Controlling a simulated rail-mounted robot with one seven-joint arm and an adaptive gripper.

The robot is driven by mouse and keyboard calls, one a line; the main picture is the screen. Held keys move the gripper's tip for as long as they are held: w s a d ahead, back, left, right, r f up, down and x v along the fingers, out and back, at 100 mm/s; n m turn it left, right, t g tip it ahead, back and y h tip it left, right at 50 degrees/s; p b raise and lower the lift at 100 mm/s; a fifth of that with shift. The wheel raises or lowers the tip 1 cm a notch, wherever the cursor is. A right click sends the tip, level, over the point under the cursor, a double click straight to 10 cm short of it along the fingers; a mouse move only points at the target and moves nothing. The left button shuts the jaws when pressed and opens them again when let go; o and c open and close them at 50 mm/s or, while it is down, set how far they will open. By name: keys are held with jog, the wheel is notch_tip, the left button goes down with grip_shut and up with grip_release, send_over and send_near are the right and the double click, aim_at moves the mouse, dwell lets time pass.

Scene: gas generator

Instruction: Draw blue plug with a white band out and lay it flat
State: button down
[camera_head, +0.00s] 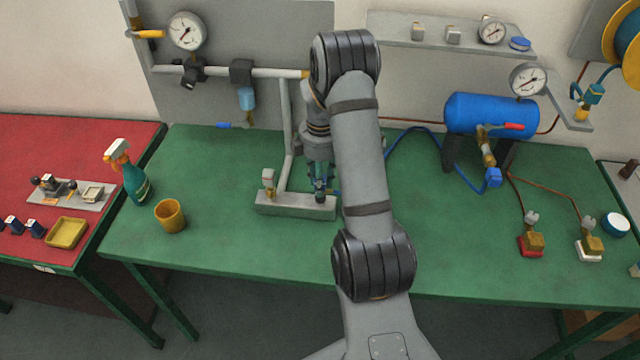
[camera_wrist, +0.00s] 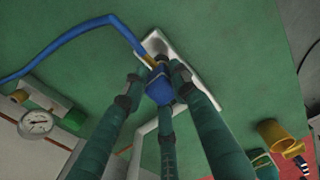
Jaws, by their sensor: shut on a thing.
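My gripper (camera_wrist: 160,80), with long green fingers, is shut on a blue plug (camera_wrist: 160,92) in the wrist view. The fingers stand around the plug, and I cannot make out its white band. A brass piece (camera_wrist: 150,62) shows beside it, where a blue hose (camera_wrist: 95,24) runs up to the plug. Beyond is a pale grey block (camera_wrist: 205,92). In the head view my gripper (camera_head: 320,185) points down just over this grey block (camera_head: 290,206), and the plug is mostly hidden. I cannot tell whether the plug is seated in the block or clear of it.
A grey upright pipe (camera_head: 286,130) rises from the block. A small valve (camera_head: 268,181) stands at the block's left. A yellow cup (camera_head: 170,215) and spray bottle (camera_head: 129,175) stand further left. A blue tank (camera_head: 490,115) is at the right. The green table (camera_head: 230,255) is bare in front.

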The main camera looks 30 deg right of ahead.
jog(key=shift+s+d, duration=0.15)
jog(key=shift+s, duration=0.15)
jog(key=shift+r, duration=0.2)
jog(key=shift+s+r+p, duration=0.1)
jog(key=shift+r+p, duration=0.9)
jog(key=shift+r, duration=0.2)
jog(key=shift+w+r+p, duration=0.2)
jog(key=shift+r+p, duration=0.7)
jog(key=shift+r, duration=0.15)
jog(key=shift+r, duration=0.15)
jog(key=shift+r+p, duration=1.3)
jog(key=shift+r, duration=0.15)
